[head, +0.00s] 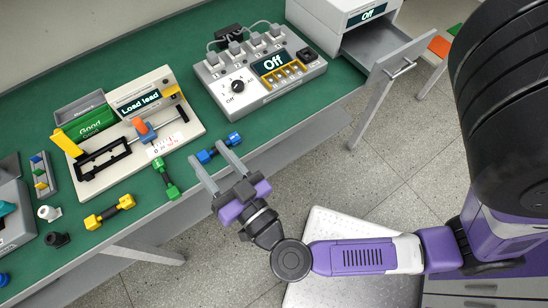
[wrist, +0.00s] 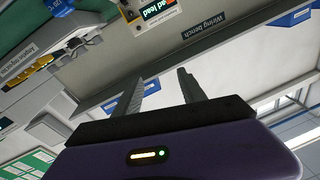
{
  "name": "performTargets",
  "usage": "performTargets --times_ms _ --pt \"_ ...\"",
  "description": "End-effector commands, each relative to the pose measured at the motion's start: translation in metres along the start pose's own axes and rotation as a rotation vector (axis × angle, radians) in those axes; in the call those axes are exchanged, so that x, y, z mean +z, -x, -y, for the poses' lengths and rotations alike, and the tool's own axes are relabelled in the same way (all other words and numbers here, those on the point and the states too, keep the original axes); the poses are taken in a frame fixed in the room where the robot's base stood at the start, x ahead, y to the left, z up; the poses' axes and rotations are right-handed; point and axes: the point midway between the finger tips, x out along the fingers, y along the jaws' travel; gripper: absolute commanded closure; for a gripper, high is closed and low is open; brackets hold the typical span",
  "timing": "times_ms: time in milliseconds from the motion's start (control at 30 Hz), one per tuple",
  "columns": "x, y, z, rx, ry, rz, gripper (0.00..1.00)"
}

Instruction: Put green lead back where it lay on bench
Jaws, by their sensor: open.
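The green lead (head: 168,178) lies on the green bench top (head: 188,185) near its front edge, just in front of the "Load lead" fixture (head: 130,135). My gripper (head: 206,152) is open, with nothing between its fingers. In the head view it appears right of the green lead and apart from it, with its fingertips by the blue lead (head: 219,147); contact with the blue lead cannot be told. In the wrist view the gripper's fingers (wrist: 160,76) are spread and empty, and I cannot make out the green lead there.
A yellow lead (head: 109,212) lies left of the green one. A switch box reading "Off" (head: 262,75) stands behind the blue lead. A drawer (head: 385,65) hangs open at the back right. A "Good" bin (head: 92,124) stands by the fixture.

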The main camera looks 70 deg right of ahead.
Motion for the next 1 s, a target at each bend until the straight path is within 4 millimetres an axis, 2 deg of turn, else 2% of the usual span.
performTargets --times_ms 33,100,233,333,533,700,1000 --pt "-0.016 0.013 -0.011 -0.048 0.006 -0.03 0.52" --pt "-0.035 0.028 -0.014 -0.134 0.01 -0.059 0.52" --pt "-0.057 0.062 -0.017 -0.297 0.046 -0.031 0.52" --pt "-0.061 0.089 -0.02 -0.403 0.096 0.054 0.52" --pt "-0.051 0.136 -0.039 -0.499 0.201 0.286 0.52" --pt "-0.046 0.154 -0.055 -0.502 0.253 0.401 0.52" --pt "-0.044 0.157 -0.058 -0.501 0.261 0.423 0.52"
